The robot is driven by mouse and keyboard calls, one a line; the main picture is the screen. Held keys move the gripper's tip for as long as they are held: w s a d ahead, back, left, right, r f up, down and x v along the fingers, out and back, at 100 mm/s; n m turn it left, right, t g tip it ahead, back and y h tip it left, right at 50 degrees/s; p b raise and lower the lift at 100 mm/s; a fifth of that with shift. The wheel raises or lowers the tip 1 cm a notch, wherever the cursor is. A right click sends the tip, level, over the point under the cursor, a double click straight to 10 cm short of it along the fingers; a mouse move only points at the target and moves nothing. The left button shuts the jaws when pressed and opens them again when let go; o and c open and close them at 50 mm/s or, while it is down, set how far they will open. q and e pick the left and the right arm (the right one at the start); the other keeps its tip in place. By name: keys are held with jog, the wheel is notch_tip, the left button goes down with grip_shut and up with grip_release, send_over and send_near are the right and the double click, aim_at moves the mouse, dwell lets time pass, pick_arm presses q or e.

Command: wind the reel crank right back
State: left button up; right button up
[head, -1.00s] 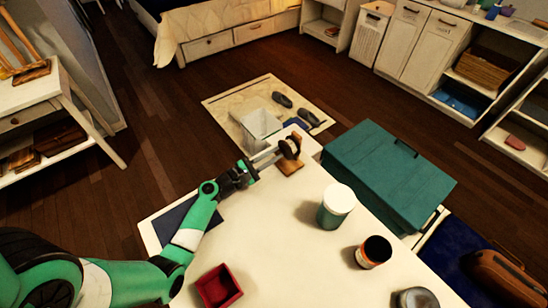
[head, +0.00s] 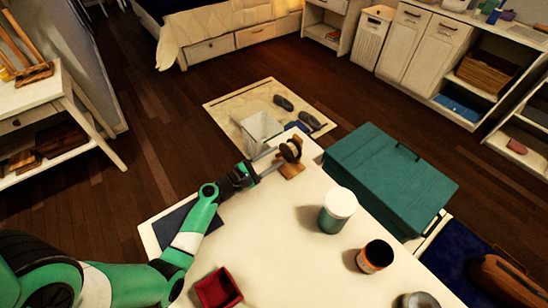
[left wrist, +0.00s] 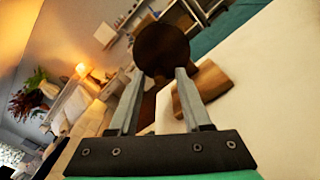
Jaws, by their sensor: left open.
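The reel (head: 290,151) is a dark round spool on a small wooden base (head: 291,169) at the far corner of the white table. In the left wrist view the reel (left wrist: 161,50) shows as a dark disc beyond the fingertips, with its wooden base (left wrist: 203,88) to the right. My left gripper (head: 268,161) reaches to the reel's left side. Its two fingers are apart, with the tips close to the disc; I cannot tell whether they touch it. The crank handle cannot be made out in either view. My right gripper is not in view.
On the white table (head: 265,235) stand a green jar with a white lid (head: 338,209), a dark-topped orange-labelled jar (head: 375,256) and a red box (head: 218,288). A teal chest (head: 390,175) stands beyond the right edge. A white bin (head: 262,132) is behind the reel.

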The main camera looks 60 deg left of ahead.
pick_arm(q)
jog(key=s, duration=0.3)
jog(key=s+d+p, duration=0.1)
jog(key=s, duration=0.3)
jog(key=s+d+p, duration=0.1)
jog(key=s, duration=0.3)
jog(key=shift+s, duration=0.25)
jog(key=n, duration=0.4)
jog(key=shift+n, duration=0.3)
jog(key=n, duration=0.3)
jog(key=shift+f, duration=0.1)
jog(key=w+b, duration=0.1)
jog(key=w, duration=0.2)
jog(key=w+a, duration=0.1)
jog(key=w, duration=0.3)
jog(key=w+a+b, duration=0.1)
jog(key=w, duration=0.3)
jog(key=shift+w+b, duration=0.25)
jog(key=shift+b, duration=0.1)
grip_shut()
